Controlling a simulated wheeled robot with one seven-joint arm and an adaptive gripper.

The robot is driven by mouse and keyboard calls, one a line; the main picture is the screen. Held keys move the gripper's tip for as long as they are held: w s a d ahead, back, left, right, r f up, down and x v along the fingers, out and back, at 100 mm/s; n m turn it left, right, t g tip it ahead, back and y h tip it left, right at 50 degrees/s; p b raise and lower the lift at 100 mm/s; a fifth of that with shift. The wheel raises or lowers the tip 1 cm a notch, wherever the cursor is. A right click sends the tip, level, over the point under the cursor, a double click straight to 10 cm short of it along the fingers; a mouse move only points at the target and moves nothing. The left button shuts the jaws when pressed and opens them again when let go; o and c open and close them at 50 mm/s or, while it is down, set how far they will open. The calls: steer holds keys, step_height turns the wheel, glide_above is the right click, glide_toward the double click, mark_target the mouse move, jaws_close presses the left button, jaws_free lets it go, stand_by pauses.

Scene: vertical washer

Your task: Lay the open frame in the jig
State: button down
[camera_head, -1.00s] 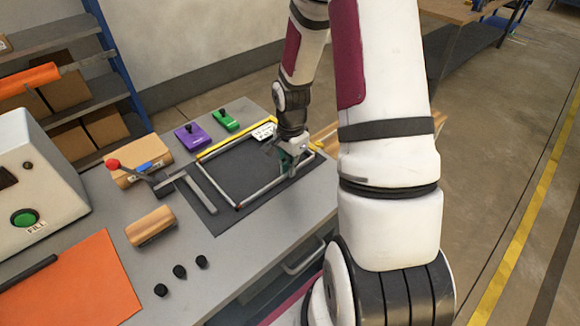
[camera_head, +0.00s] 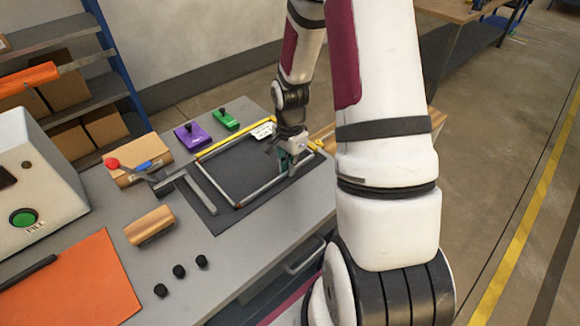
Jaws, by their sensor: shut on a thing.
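The open frame (camera_head: 216,182) is a thin grey rectangle lying over the dark jig plate (camera_head: 199,201) on the grey bench. My gripper (camera_head: 288,168) points down at the right side of the frame and is shut on it. The jig has a yellow bar (camera_head: 222,141) along its back edge and a grey bar with a handle on its left (camera_head: 180,181). The frame looks flat and close to the plate, but I cannot tell whether it touches it. My fingertips are small and partly hidden.
A purple block (camera_head: 194,136) and a green block (camera_head: 226,119) stand behind the jig. A white machine with a green button (camera_head: 24,218) and an orange sheet (camera_head: 85,285) are at the left.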

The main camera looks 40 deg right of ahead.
steer(key=shift+w, duration=0.15)
steer(key=c, duration=1.7)
jaws_free()
steer(key=shift+r, duration=0.1)
steer(key=shift+r+p, duration=1.95)
steer(key=shift+r, duration=2)
